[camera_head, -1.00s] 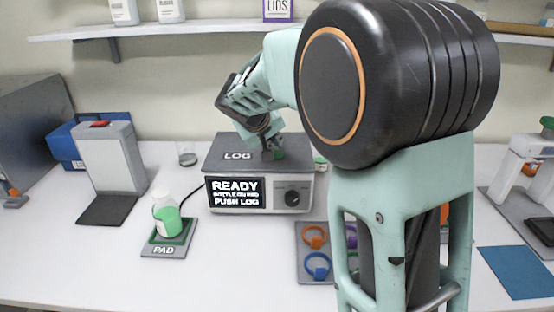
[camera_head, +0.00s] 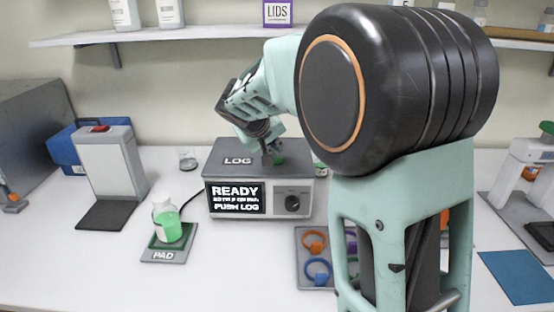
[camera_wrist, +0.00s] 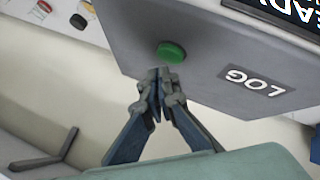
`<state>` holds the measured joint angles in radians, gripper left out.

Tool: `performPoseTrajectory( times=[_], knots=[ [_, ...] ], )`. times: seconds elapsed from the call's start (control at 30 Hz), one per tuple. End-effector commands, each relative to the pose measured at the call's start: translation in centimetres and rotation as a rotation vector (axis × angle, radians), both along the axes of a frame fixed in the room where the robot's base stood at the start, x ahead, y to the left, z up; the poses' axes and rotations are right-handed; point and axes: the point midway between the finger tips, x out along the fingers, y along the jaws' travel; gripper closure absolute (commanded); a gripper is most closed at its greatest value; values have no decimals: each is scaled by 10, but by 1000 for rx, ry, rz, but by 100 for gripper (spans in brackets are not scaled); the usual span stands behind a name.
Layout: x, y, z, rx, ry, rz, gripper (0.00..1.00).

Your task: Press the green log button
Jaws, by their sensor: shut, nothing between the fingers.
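The green log button (camera_wrist: 171,53) sits on the grey top of the tester box (camera_head: 228,149), near the white LOG label (camera_wrist: 254,82). It also shows in the head view, partly hidden by my fingers (camera_head: 278,158). My gripper (camera_wrist: 162,76) is shut and empty, its fingertips beside the button in the wrist view. I cannot tell whether they touch the box top. The box's screen (camera_head: 236,197) reads READY and PUSH LOG.
A tray (camera_head: 304,272) with orange and blue rings lies in front of the box. A white device (camera_head: 110,160) stands at the left. A shelf (camera_head: 200,31) runs along the wall.

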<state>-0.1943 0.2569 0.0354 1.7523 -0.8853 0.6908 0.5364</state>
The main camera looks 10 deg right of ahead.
Motion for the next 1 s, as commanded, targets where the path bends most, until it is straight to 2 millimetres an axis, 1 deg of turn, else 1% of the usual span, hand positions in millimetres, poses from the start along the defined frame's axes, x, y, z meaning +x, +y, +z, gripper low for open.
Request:
performPoseTrajectory(
  times=[0.27,0.6,1.0],
  knots=[
    [0,0,0,0,0,0,100],
    [0,0,-10,0,0,0,100],
    [0,0,-9,0,0,0,100]
  ],
)
